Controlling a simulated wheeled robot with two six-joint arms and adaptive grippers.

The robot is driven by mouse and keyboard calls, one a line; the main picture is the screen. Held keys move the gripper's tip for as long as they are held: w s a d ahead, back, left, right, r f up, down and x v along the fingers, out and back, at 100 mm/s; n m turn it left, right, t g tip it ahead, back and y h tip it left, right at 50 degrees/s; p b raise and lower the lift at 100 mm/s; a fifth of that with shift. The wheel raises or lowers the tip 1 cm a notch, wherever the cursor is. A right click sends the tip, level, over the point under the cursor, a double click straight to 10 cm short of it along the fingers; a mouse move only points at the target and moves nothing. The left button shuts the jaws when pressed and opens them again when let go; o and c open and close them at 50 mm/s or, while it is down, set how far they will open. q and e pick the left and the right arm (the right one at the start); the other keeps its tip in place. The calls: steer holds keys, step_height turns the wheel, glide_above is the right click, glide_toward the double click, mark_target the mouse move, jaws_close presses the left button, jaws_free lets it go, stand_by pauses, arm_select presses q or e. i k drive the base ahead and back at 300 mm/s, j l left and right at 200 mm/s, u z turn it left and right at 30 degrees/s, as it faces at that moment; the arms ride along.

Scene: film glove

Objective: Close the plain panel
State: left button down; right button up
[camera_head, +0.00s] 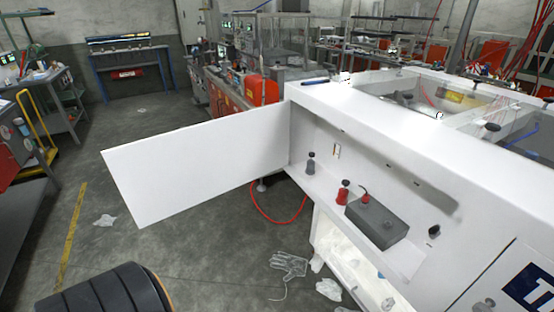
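The plain panel (200,162) is a blank white door that stands wide open. It is joined at its right edge to the white machine cabinet (350,110) and swings out to the left over the floor. A dark rounded part at the bottom left is probably mine. Neither of my grippers can be seen.
A red hose (278,216) and a clear glove (288,264) lie on the grey floor by the cabinet. A panel with a blue logo (530,285) is at the lower right. A workbench (130,60) stands far back. The floor left of the open panel is mostly free.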

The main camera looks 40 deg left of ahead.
mark_target(158, 178)
steer(key=j+z, duration=0.35)
steer(key=j, duration=0.2)
steer(key=k+j+z, duration=0.15)
steer(key=j+z, duration=0.2)
steer(key=j, duration=0.15)
steer(key=k+j, duration=0.1)
steer(key=j, duration=0.35)
steer(key=k+j, duration=0.15)
steer(key=j, duration=0.3)
steer(key=k+j, duration=0.1)
steer(key=j, duration=0.35)
steer(key=k+j, duration=0.15)
steer(key=j, duration=0.35)
steer(key=k+j, duration=0.1)
steer(key=j, duration=0.35)
steer(key=k+j, duration=0.15)
steer(key=j, duration=0.3)
steer(key=k+j, duration=0.1)
steer(key=j, duration=0.35)
steer(key=k+j, duration=0.15)
steer(key=j, duration=0.3)
